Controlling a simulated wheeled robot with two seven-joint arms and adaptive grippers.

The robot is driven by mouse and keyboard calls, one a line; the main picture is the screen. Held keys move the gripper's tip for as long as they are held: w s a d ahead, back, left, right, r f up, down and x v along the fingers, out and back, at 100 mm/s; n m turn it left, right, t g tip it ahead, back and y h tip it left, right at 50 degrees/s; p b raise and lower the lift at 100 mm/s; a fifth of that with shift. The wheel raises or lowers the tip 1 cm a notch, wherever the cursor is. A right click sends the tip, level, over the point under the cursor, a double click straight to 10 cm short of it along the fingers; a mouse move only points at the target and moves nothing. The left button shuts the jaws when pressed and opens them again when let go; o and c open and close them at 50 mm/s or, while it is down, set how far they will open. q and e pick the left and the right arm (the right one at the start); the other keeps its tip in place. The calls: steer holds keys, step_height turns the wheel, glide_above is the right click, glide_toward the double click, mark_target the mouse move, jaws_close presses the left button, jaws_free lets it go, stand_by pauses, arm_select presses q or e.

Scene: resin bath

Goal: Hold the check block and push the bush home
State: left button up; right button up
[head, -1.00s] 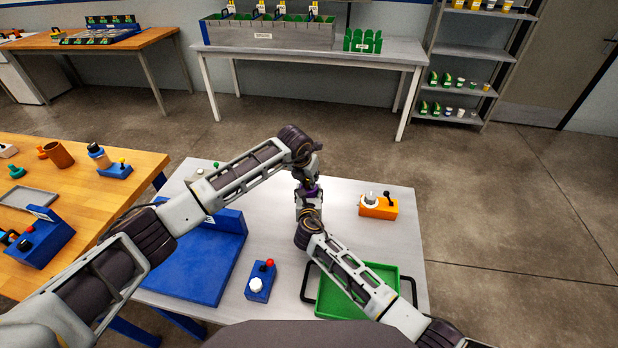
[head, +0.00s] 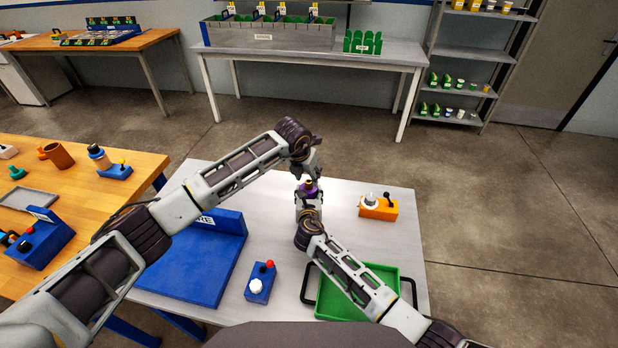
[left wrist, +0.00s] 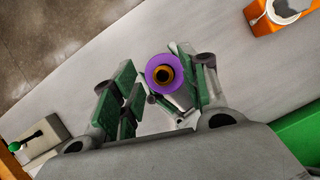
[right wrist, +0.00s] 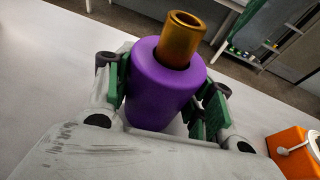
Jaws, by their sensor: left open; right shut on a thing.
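The check block is a purple cylinder (right wrist: 165,90), held upright over the white table in the right wrist view. My right gripper (head: 309,196) is shut on it, green pads on both sides. The bush, a bronze tube (right wrist: 181,38), stands in the block's top hole and sticks well out of it, roughly in line with the block. In the left wrist view the bush (left wrist: 165,75) shows end-on inside the purple ring (left wrist: 152,84). My left gripper (head: 306,168) is open and empty just above the bush. How deep the bush sits is hidden.
An orange fixture (head: 378,208) stands to the right on the white table (head: 340,195). A green tray (head: 385,275) lies at the front right. A blue stand (head: 190,265) and a blue button box (head: 260,283) are at the left and front.

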arm_select(q)
steer(key=v, duration=1)
stand_by(0.4)
arm_select(e)
steer(key=o, duration=0.9)
steer(key=shift+s, duration=0.15)
steer(key=shift+v, duration=5.85)
